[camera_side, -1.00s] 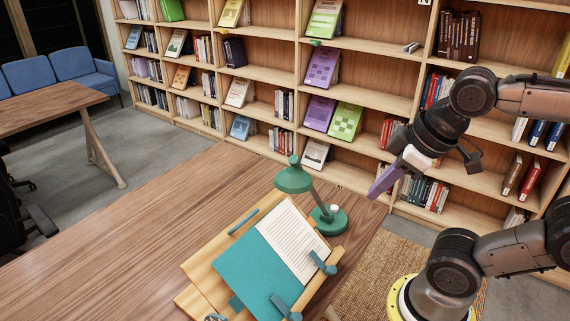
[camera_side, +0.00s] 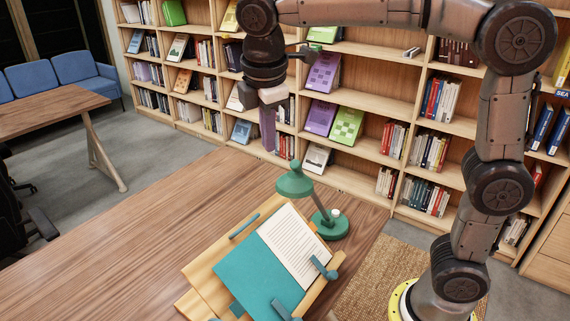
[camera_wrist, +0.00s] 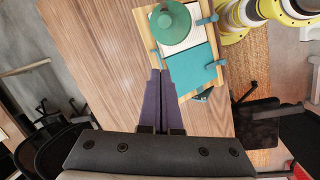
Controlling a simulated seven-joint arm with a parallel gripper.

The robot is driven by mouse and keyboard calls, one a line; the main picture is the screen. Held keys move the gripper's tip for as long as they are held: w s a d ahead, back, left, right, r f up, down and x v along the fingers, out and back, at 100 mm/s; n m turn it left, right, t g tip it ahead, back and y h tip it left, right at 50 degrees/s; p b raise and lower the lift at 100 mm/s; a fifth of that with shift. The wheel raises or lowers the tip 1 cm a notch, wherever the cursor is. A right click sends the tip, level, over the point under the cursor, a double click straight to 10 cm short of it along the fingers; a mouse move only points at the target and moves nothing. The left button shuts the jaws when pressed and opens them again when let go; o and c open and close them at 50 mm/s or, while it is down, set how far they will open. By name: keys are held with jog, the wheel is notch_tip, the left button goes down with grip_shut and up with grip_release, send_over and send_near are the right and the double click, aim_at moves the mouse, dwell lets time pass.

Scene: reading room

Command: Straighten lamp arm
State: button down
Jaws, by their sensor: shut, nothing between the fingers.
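The green desk lamp (camera_side: 295,186) stands on the wooden table behind the book stand. Its round base (camera_side: 331,226) is on the table and its grey arm (camera_side: 318,202) leans up and left to the shade. In the wrist view the lamp shade (camera_wrist: 170,21) covers part of the open book. My gripper (camera_side: 268,150) points down, above and a little left of the lamp in the side view, apart from it. Its purple fingers are shut and empty; they also show in the wrist view (camera_wrist: 160,74). The lamp arm is mostly hidden under the shade there.
A wooden book stand (camera_side: 196,272) holds an open book with a teal cover (camera_side: 258,275), held by blue-green clips. The table (camera_side: 120,245) is bare to the left. Bookshelves (camera_side: 375,100) stand behind. Chairs (camera_wrist: 268,112) show in the wrist view.

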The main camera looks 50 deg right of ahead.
jog(key=shift+a+f, duration=0.2)
jog(key=shift+a, duration=0.05)
jog(key=d+f, duration=0.1)
jog(key=f, duration=0.1)
jog(key=d+f, duration=0.2)
jog(key=f, duration=0.1)
jog(key=d+f, duration=0.1)
jog(key=f, duration=0.2)
jog(key=shift+w+d+f, duration=0.15)
jog(key=shift+f, duration=0.05)
jog(key=shift+s+d+r, duration=0.25)
jog(key=shift+s+d, duration=0.05)
jog(key=shift+d, duration=0.15)
jog(key=shift+d+r, duration=0.1)
